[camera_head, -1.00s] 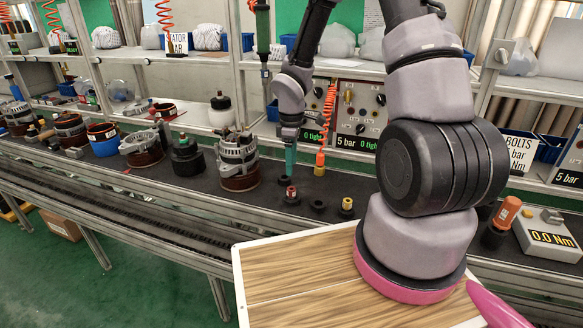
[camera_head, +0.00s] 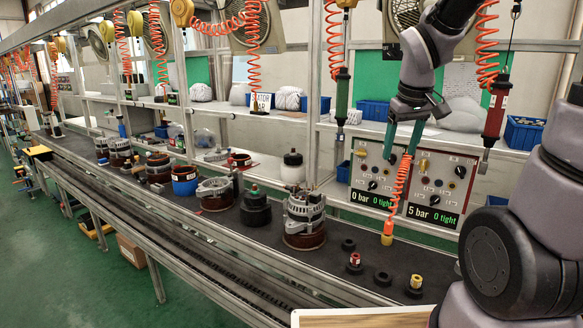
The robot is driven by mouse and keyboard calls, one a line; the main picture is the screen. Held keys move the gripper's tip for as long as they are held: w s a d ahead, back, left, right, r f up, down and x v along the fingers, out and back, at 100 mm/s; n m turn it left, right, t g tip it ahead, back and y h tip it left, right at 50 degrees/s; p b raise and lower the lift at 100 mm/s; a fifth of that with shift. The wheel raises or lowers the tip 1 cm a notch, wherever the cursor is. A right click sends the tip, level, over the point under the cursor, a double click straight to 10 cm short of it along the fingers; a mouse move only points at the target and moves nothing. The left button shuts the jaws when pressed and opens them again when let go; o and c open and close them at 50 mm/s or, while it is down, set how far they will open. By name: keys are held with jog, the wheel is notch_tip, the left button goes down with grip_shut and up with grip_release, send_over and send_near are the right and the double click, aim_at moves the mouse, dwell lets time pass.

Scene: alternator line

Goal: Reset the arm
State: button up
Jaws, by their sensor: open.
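My gripper (camera_head: 400,155) is at the upper right of the head view, pointing down with its two teal fingers spread apart. I see nothing held between them. It hangs in front of the shelf and the two control boxes, above the conveyor bench (camera_head: 340,279). My arm comes in from the right edge and folds over to the gripper. An orange coiled hose with a yellow-orange end (camera_head: 387,236) shows just below the fingers; I cannot tell its depth relative to them.
The 0 bar box (camera_head: 371,184) and 5 bar box (camera_head: 438,188) stand behind the bench. A green driver (camera_head: 342,95) and a red driver (camera_head: 495,112) hang on either side. An alternator (camera_head: 304,218) and small dark sockets (camera_head: 383,279) stand on the bench.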

jog(key=s+r+m+t+y, duration=0.2)
jog(key=s+r+m, duration=0.4)
jog(key=s+r, duration=0.4)
jog(key=shift+s+a+r+t, duration=0.4)
jog(key=shift+s+a+t, duration=0.05)
jog(key=shift+s+t, duration=0.25)
